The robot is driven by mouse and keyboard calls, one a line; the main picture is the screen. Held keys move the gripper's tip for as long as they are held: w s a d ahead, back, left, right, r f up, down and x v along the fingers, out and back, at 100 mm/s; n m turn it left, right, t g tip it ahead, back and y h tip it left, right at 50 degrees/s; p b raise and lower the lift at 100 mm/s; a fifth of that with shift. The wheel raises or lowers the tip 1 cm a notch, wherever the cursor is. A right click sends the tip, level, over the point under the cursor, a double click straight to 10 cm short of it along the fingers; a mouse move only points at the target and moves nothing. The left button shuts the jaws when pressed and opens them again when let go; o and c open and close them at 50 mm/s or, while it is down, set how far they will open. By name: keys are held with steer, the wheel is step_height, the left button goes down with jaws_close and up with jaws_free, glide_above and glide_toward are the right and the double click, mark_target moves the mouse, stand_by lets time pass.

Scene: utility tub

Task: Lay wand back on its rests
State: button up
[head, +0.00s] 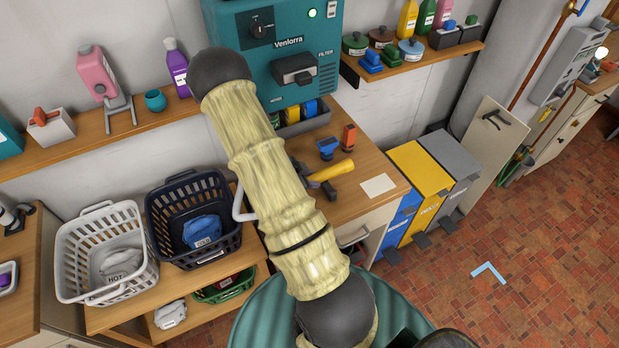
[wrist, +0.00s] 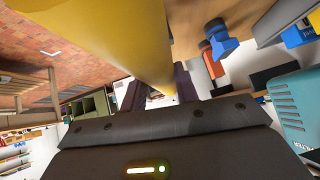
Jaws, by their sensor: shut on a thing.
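A yellow rod-like thing, which I take to be the wand (head: 335,170), shows beside my forearm over the wooden counter in the head view. In the wrist view the yellow wand (wrist: 105,40) runs large from the top down between the fingers. My gripper (wrist: 158,92) is shut on it; in the head view my arm hides most of the gripper. A blue holder-like piece (head: 327,148) and an orange-red piece (head: 348,137) stand on the counter just behind the wand; I cannot tell whether these are its rests. The wand's far end is hidden.
The teal Venlorra unit (head: 285,60) rises behind the counter (head: 355,203). A white sheet (head: 378,186) lies near the counter's right edge. Blue, yellow and grey bins (head: 418,180) stand to the right. White (head: 75,262) and dark baskets (head: 170,222) stand left. The brick floor at right is mostly clear.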

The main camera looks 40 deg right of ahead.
steer(key=shift+f+b, duration=2.35)
steer(key=shift+f, duration=0.5)
steer(key=o, duration=1)
steer(key=shift+o, duration=0.2)
steer(key=v, duration=1.7)
steer(key=shift+a+r+b, duration=0.15)
steer(key=shift+a+b, duration=0.05)
steer(key=shift+b, duration=0.15)
